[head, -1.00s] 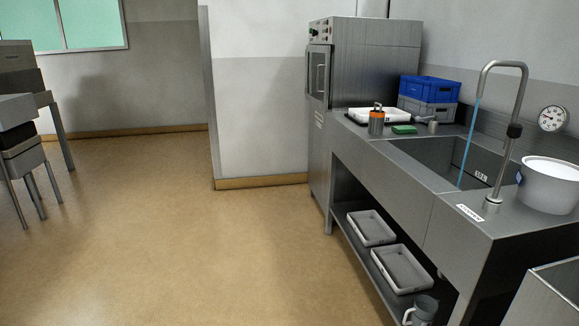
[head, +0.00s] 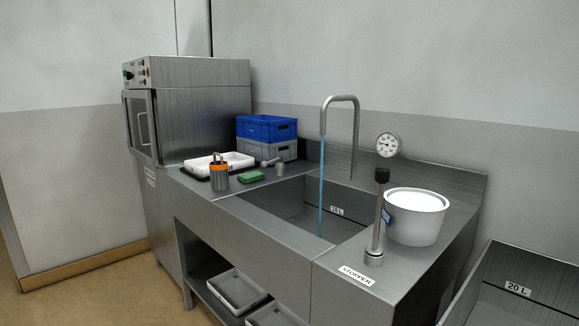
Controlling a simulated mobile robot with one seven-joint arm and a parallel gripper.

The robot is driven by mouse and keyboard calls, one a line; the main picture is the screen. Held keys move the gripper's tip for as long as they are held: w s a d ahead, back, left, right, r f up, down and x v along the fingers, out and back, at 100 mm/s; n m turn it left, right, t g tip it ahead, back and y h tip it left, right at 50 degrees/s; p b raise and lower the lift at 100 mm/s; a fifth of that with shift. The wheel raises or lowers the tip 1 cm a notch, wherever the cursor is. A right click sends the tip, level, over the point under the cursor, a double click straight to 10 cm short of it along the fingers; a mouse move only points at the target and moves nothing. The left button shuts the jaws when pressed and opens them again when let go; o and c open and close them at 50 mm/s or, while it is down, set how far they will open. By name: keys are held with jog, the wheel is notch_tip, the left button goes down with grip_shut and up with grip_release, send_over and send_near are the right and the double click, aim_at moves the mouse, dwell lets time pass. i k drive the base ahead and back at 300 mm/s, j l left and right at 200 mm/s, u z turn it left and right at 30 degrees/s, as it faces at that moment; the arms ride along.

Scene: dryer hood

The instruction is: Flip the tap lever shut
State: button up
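The tap's tall curved metal spout (head: 356,125) stands at the back of the steel sink (head: 290,205). A thin blue stream of water (head: 321,190) runs from its mouth down into the basin. I cannot make out a tap lever for certain. A metal post (head: 378,225) with a black knob (head: 382,175) stands upright on the counter at the sink's right, behind a label reading STOPPER (head: 357,275). My gripper is not in view.
A white tub (head: 416,218) stands right of the post, below a round gauge (head: 388,145). An orange-banded canister (head: 219,175), green sponge (head: 250,177), white tray (head: 225,163) and blue crate (head: 266,128) stand left. A 20 L basin (head: 518,288) is at lower right.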

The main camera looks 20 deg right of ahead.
aim_at(263, 164)
jog(key=i+j+z, duration=0.55)
jog(key=i+j, duration=0.35)
jog(key=i, duration=0.15)
jog(key=i+j, duration=0.35)
jog(key=i+j+u, duration=0.1)
jog(key=i+j, duration=0.25)
jog(key=i, duration=0.25)
jog(key=i+j, duration=0.35)
jog(key=i, duration=0.15)
jog(key=i+j, duration=0.3)
jog(key=i, duration=0.2)
